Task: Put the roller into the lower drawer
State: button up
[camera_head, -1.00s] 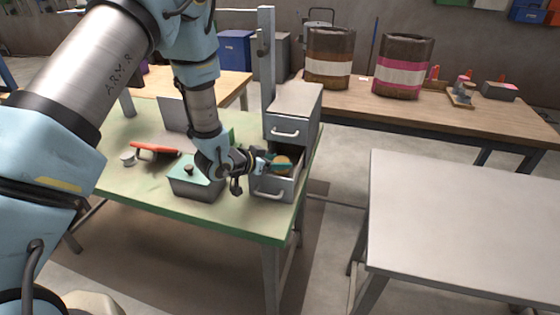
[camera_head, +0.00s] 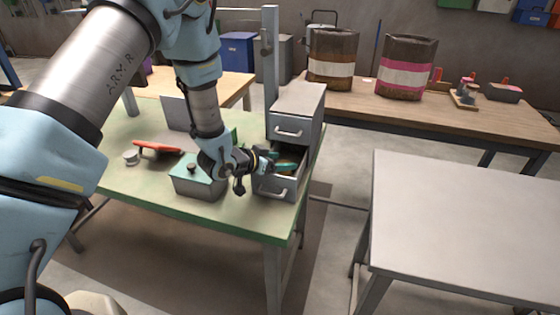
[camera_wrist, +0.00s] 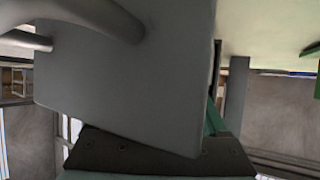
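The lower drawer (camera_head: 275,186) of the small grey cabinet (camera_head: 298,101) is pulled open on the green table. My gripper (camera_head: 284,161) reaches over it from the left, with its teal fingertips at the drawer's opening. A small orange-tan thing, probably the roller (camera_head: 289,168), shows beside the fingertips, partly hidden by them and the drawer wall. In the wrist view a large grey panel with a handle (camera_wrist: 110,80), seemingly the drawer front, fills the middle. It hides most of the fingers, so the gap between them and the roller do not show there.
The upper drawer (camera_head: 290,128) is shut just above my gripper. A grey box with a teal lid (camera_head: 200,183) stands close under my wrist. A red-handled tool (camera_head: 156,148) and a small metal cup (camera_head: 131,157) lie further left. A bare grey table (camera_head: 470,215) is at right.

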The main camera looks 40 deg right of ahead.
jog(key=shift+s+a+f, duration=0.2)
jog(key=shift+a+f, duration=0.2)
jog(key=shift+f, duration=0.3)
jog(key=shift+r+p, duration=0.55)
jog(key=shift+p, duration=0.1)
jog(key=b+v, duration=0.1)
jog(key=v, duration=0.5)
jog(key=b+v, duration=0.2)
jog(key=v, duration=0.3)
jog(key=shift+w+a+r, duration=0.1)
jog(key=shift+w+r, duration=0.05)
jog(key=shift+r, duration=0.45)
